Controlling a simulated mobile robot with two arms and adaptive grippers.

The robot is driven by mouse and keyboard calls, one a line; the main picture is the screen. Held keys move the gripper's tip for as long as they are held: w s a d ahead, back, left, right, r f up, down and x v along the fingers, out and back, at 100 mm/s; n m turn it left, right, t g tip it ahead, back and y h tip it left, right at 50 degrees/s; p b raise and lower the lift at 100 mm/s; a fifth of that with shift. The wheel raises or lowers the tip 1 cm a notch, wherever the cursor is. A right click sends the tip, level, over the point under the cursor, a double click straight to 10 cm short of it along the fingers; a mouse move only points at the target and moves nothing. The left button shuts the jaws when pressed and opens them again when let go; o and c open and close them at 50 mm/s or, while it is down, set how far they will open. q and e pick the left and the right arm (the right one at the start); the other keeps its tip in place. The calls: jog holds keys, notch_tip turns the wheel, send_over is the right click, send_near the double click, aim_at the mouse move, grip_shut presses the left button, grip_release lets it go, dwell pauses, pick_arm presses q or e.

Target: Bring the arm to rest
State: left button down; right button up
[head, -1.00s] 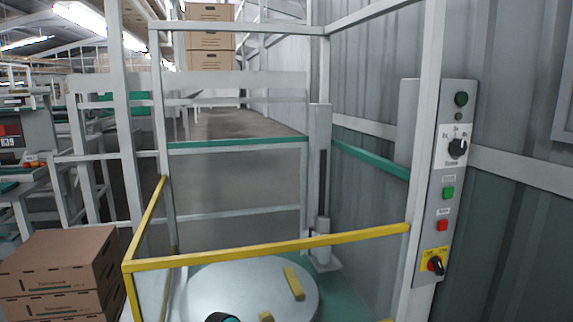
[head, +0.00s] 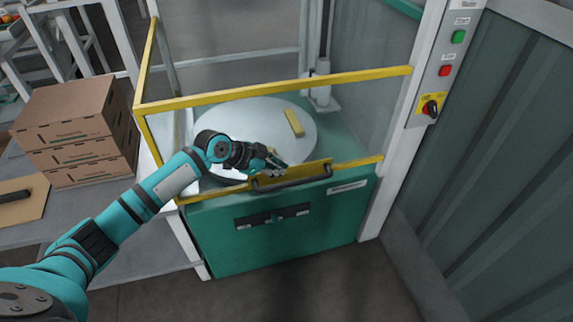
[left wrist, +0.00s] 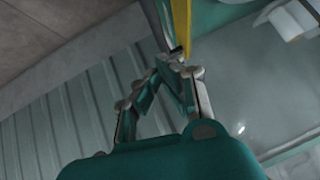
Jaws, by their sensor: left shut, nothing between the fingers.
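My left arm reaches in from the left of the head view. My left gripper (head: 277,166) is shut and empty, close to the yellow top edge and dark handle (head: 290,177) of a green gate. I cannot tell whether it touches them. In the left wrist view its fingers (left wrist: 172,62) come together beside a yellow bar (left wrist: 181,25). My right gripper shows in neither view.
A yellow-railed cage holds a round grey turntable (head: 225,118) with yellow blocks (head: 294,122). A control post (head: 440,75) with buttons and a red-yellow switch stands right. Stacked cardboard boxes (head: 75,125) stand left. The floor in front (head: 310,285) is clear.

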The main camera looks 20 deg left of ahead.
pick_arm(q)
jog(key=v, duration=0.5)
jog(key=s+d+f+n+g+y, duration=0.1)
jog(key=s+d+f, duration=0.4)
jog(key=s, duration=0.2)
jog(key=s+d+f+n+g, duration=0.1)
jog(key=s+d+f, duration=0.3)
jog(key=s, duration=0.3)
jog(key=s+a+f+n+g+y, duration=0.1)
jog(key=s+a+n+y, duration=0.25)
jog(key=s, duration=0.55)
jog(key=s+a+n+y, duration=0.2)
jog(key=s+n, duration=0.3)
jog(key=s, duration=0.3)
notch_tip(320, 180, down, 26)
jog(key=s+g, duration=0.1)
jog(key=s, duration=0.1)
jog(key=s+a+f, duration=0.1)
jog(key=s+f, duration=0.6)
jog(key=s, duration=0.1)
jog(key=s+a+f+g+p, duration=0.1)
jog(key=s+a+f, duration=0.1)
jog(key=s+f, duration=0.6)
jog(key=shift+s+a+m+g, duration=0.25)
jog(key=shift+s+m+g, duration=0.1)
jog(key=shift+s, duration=0.15)
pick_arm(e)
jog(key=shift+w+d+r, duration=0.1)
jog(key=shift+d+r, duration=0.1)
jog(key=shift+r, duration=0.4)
